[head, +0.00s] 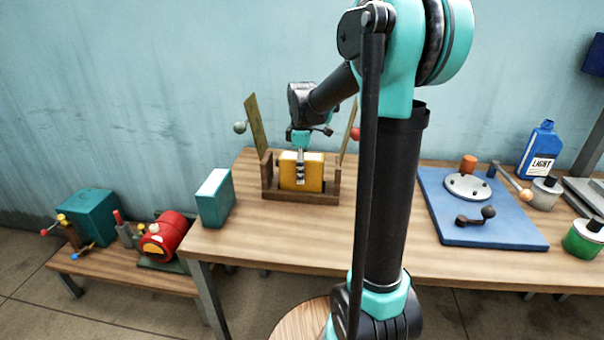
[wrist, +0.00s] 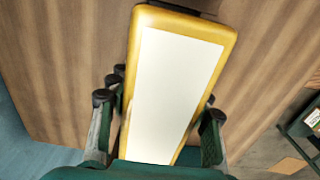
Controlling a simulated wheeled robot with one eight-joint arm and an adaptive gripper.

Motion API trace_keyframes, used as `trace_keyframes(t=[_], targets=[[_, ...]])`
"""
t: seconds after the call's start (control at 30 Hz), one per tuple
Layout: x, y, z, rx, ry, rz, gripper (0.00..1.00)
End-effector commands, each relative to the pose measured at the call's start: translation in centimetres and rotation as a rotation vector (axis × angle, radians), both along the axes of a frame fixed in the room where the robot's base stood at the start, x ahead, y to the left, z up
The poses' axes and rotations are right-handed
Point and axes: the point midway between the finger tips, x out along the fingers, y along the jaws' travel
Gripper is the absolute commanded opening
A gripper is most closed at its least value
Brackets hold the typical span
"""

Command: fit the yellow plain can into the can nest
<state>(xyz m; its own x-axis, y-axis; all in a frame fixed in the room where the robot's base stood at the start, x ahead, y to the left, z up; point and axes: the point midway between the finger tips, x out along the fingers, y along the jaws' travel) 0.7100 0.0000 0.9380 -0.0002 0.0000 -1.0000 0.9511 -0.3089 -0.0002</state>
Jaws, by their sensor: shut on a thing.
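The yellow plain can (head: 316,172) appears between the side posts of the wooden can nest (head: 300,198) in the head view. I cannot tell whether it sits down in the nest or is held just above or in front of it. My gripper (head: 300,168) reaches down from above and is shut on the can. In the wrist view the can (wrist: 175,90) shows a large white panel with a yellow border. My gripper's fingers (wrist: 157,125) are on both sides of it. The can's lower end is not clear.
Two upright slanted boards (head: 257,122) flank the nest. A teal box with a white top (head: 215,198) stands left of it. A blue board (head: 500,228) with fittings lies at the right. A low bench at left holds a red drum (head: 165,238). Table front is clear.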

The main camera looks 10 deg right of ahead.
Motion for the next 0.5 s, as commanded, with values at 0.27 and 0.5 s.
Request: trace_keyframes(t=[0.27, 0.5], targets=[[-0.03, 0.00, -0.84, 0.000, 0.000, 0.000, 0.00], [-0.01, 0.00, -1.15, 0.000, 0.000, 0.000, 0.50]])
